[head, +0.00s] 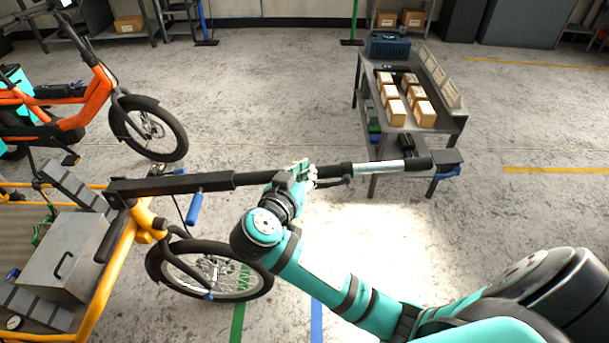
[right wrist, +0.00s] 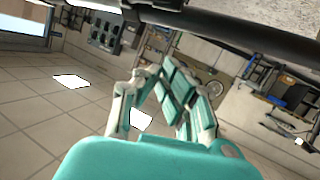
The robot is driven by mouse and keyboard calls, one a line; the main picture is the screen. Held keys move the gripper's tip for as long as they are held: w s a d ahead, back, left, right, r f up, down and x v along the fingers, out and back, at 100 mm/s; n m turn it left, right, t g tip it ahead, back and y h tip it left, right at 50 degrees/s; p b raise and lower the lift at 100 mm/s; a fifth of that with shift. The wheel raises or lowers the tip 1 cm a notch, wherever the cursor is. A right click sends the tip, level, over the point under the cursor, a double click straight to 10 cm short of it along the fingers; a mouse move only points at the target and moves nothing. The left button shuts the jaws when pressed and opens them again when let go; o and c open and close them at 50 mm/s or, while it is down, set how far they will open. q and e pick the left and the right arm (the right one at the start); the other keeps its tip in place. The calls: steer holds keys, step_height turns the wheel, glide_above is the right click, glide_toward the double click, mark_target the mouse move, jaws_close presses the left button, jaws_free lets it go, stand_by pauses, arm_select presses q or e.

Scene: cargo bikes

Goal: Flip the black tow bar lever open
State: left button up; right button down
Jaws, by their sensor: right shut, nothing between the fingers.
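The tow bar (head: 230,180) runs from the yellow bike across to the right, with a black sleeve, a silver section and a black end. A thin black piece (head: 335,182) lies along its underside just right of my gripper; it may be the lever, but I cannot tell its position clearly. My right gripper (head: 305,171) is shut and empty, at the middle of the bar, overlapping it in view. In the right wrist view, the right gripper's fingers (right wrist: 152,76) point up toward the dark bar (right wrist: 240,35). Whether they touch it is unclear. My left gripper is out of view.
The yellow cargo bike (head: 120,265) with a grey box stands at the left, a blue handle (head: 194,207) hanging near its front. An orange bike (head: 85,100) stands behind. A metal table (head: 455,122) with several cartons is at the right. Open floor lies between.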

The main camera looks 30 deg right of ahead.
steer(key=p+x, duration=0.1)
steer(key=x, duration=0.6)
steer(key=shift+w+d, duration=0.15)
steer(key=shift+d, duration=0.15)
steer(key=shift+s+a+f, duration=0.35)
steer(key=shift+f, duration=0.2)
steer(key=shift+s+a+f, duration=0.35)
steer(key=shift+f, duration=0.25)
steer(key=shift+s+a+f, duration=0.3)
steer(key=shift+s+f, duration=0.05)
steer(key=shift+f, duration=0.15)
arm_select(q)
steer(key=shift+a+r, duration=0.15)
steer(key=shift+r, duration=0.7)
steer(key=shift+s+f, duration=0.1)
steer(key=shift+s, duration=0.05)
arm_select(e)
steer(key=shift+w+f, duration=0.1)
